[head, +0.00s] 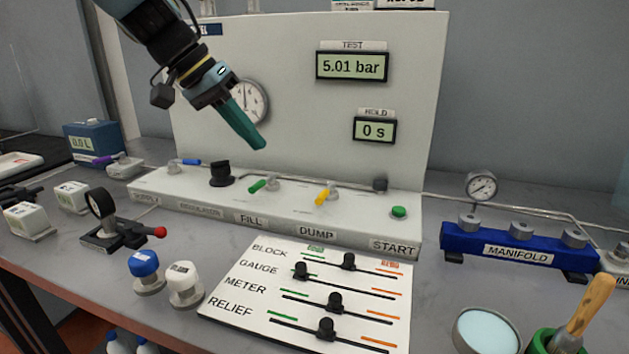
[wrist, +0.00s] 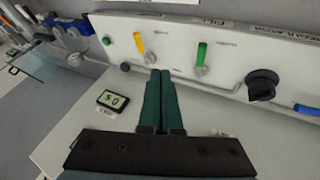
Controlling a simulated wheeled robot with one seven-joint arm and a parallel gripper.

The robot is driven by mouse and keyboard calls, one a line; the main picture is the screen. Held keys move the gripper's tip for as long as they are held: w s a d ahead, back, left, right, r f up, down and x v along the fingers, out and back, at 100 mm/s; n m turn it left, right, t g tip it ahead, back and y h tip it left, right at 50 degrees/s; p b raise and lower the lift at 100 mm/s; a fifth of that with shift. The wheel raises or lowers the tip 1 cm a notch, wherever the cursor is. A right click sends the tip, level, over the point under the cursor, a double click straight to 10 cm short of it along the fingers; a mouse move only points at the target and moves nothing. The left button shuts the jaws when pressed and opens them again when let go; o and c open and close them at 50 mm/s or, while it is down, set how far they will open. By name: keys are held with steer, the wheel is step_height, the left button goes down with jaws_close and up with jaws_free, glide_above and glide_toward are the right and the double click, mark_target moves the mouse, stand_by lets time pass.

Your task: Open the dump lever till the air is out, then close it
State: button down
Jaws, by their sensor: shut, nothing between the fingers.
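The yellow dump lever (head: 322,196) stands on the sloped front ledge above the DUMP label, tilted a little; its lower end is toward the label. In the wrist view the yellow lever (wrist: 139,42) is just beyond my fingertips, apart from them. My gripper (head: 258,143) is shut and empty, in front of the upright panel, above and left of the dump lever. Its teal fingers are together in the wrist view (wrist: 161,74). The TEST display (head: 352,66) reads 5.01 bar. The HOLD display (head: 375,130) reads 0 s.
The green fill lever (head: 258,186) and black regulator knob (head: 221,173) stand left of the dump lever. The green START button (head: 399,211) is to its right. A dial gauge (head: 250,100) is partly behind my gripper. A slider board (head: 310,295) lies in front.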

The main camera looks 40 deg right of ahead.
mark_target(325, 192)
steer(key=shift+d+f, duration=0.1)
steer(key=shift+f, duration=0.05)
steer(key=p+x, duration=0.1)
steer(key=x, duration=0.9)
steer(key=shift+s+p, duration=0.1)
steer(key=shift+p, duration=0.2)
steer(key=shift+s+d+p, duration=0.25)
steer(key=shift+s+d, duration=0.05)
steer(key=shift+s, duration=0.25)
steer(key=shift+s+d+p, duration=0.2)
steer(key=shift+s+d, duration=0.05)
steer(key=shift+s, duration=0.3)
steer(key=shift+s+d+f, duration=0.3)
steer(key=shift+s+d, duration=0.05)
steer(key=shift+s, duration=0.15)
